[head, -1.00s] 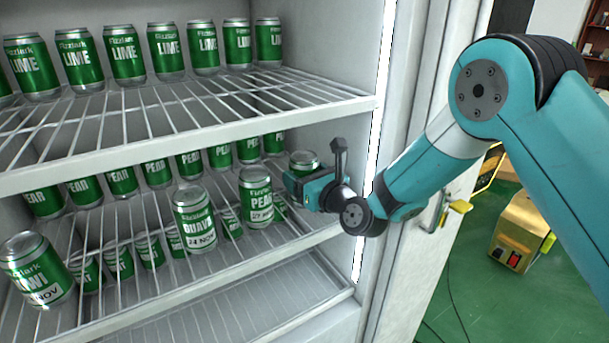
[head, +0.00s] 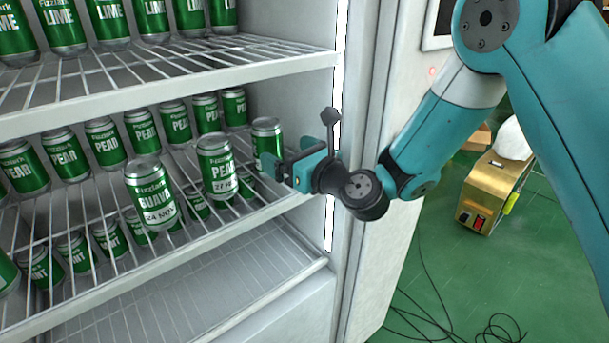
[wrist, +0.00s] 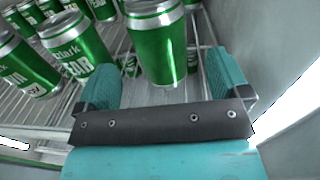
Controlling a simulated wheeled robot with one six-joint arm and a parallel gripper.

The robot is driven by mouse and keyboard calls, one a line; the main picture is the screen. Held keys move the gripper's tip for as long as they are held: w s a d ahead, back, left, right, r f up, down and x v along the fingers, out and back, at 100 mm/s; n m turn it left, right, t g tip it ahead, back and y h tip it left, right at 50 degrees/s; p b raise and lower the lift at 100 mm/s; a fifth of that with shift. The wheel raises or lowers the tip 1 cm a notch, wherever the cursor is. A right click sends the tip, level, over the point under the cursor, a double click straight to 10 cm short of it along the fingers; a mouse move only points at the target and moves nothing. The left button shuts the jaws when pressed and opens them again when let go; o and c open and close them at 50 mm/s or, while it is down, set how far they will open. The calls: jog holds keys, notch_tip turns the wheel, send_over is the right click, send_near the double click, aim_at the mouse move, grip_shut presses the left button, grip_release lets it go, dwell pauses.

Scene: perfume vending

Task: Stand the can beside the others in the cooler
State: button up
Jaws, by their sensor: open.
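A green and silver can (head: 266,138) stands upright on the middle wire shelf (head: 262,212) of the cooler, near its right wall. My gripper (head: 284,160) is open at this can, and its fingers hide the can's lower part in the head view. In the wrist view the can (wrist: 160,45) shows between the two spread fingers (wrist: 158,72), with a gap visible on each side. A PEAR can (head: 216,165) and a GUAVA can (head: 152,195) stand to the left at the front of the same shelf. Several PEAR cans (head: 106,143) stand behind them.
LIME cans (head: 107,22) line the upper shelf (head: 200,88), whose front edge is above my gripper. Smaller-looking cans (head: 75,250) show below through the wires. The cooler's right wall and lit frame (head: 331,215) are close to my gripper. A gold machine (head: 490,190) stands outside.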

jog(key=s+r+n+g+y+b, duration=0.25)
jog(key=s+n+g, duration=0.65)
jog(key=s+n, duration=0.85)
jog(key=s+d+f+n+g+h, duration=0.1)
jog(key=s+d+n+g+h, duration=0.4)
jog(key=s+d+n+h, duration=0.4)
jog(key=s+d+n, duration=0.4)
jog(key=n, duration=0.5)
jog(key=shift+s+f, duration=0.2)
jog(key=shift+f, duration=0.2)
jog(key=shift+d+r, duration=0.1)
